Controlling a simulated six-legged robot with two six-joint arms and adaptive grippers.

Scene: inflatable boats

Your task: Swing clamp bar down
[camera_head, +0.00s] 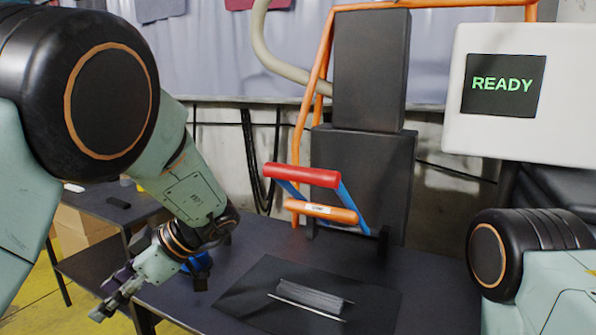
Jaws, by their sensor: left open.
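The clamp bar (303,175) is a red cylinder carried on two blue arms. It is raised and tilted back at the machine in the middle of the table. An orange bar (321,211) with a small white label runs between the blue arms, below the red one. My left gripper (108,298) is open and seems empty. It is at the lower left, by the table's left edge, well apart from the clamp bar. My right gripper is out of the picture; only part of my right arm shows at the right.
A dark mat (245,296) with a ridged grey piece (310,297) lies on the table in front of the machine. A white panel (521,95) reads READY at the upper right. A blue object (197,265) sits behind my left wrist. A side table (110,205) stands at left.

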